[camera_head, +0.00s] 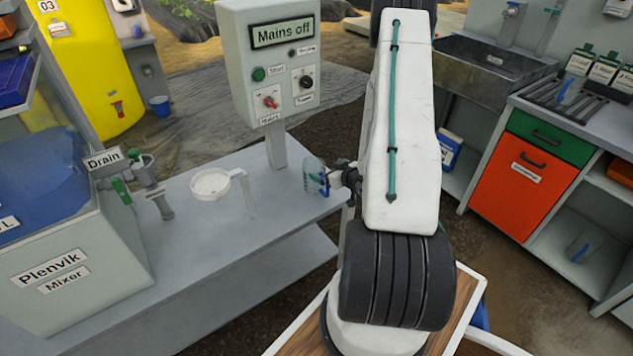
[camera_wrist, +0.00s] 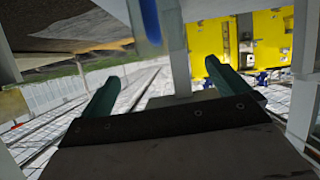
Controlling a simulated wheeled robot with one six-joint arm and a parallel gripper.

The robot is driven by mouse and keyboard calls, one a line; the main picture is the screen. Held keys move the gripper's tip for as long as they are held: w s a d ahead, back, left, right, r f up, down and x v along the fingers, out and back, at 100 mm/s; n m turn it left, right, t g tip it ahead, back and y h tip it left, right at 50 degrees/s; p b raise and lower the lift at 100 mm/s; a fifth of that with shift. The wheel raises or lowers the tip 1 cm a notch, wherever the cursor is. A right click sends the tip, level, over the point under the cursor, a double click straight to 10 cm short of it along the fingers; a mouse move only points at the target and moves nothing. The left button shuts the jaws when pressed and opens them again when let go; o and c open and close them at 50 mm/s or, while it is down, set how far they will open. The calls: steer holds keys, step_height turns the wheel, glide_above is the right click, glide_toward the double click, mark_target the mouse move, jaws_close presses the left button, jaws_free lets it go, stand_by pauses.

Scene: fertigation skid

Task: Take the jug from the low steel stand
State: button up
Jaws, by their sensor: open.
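A clear jug (camera_head: 311,174) with a blue handle stands on the grey steel stand (camera_head: 235,236), near its right end. My gripper (camera_head: 332,180) is at the handle side of this jug, close to it, and partly hides it. In the wrist view my gripper (camera_wrist: 160,72) has its two teal fingers wide apart. A blurred blue upright bar (camera_wrist: 150,20), which looks like the jug's handle, shows beyond and between the fingertips. I cannot tell whether the fingers touch it. The jug's clear body is hard to make out in the wrist view.
A white strainer (camera_head: 210,183) on a bracket and a drain valve (camera_head: 158,200) are left of the jug. The control box (camera_head: 272,60) stands on a post behind it. An orange-fronted cabinet (camera_head: 525,185) and sink (camera_head: 480,75) are at the right. The stand's front is clear.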

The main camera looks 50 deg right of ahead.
mark_target(318, 169)
steer(key=shift+t, duration=0.3)
steer(key=x, duration=0.2)
steer(key=f+x, duration=0.1)
steer(key=x, duration=0.4)
steer(key=shift+s+a+f, duration=0.1)
steer(key=shift+s+f, duration=0.05)
steer(key=shift+f, duration=0.15)
steer(key=c, duration=1.3)
